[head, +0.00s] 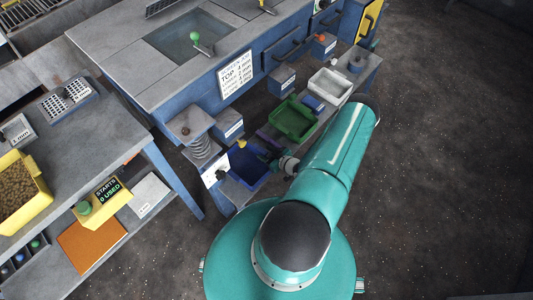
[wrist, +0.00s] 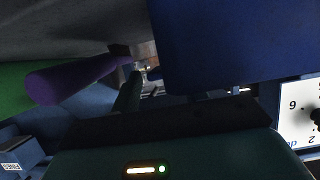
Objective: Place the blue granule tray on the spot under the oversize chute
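The blue granule tray (head: 247,167) is low at the front of the machine, left of my arm's end in the head view. My gripper (head: 279,163) is at its right side; its fingers are hard to make out. In the wrist view a large dark blue surface (wrist: 232,40), likely the tray, fills the upper right close to the camera. Whether the fingers grip its edge or only stand beside it cannot be told. The spot under the oversize chute is not identifiable. A purple piece (wrist: 75,82) shows left of the blue surface.
A green tray (head: 294,121) and a white tray (head: 330,86) lie along the low shelf further back. A spring mount (head: 199,147) and white dial plate (head: 214,170) stand left of the blue tray. A bench (head: 130,136) is at left; the floor at right is clear.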

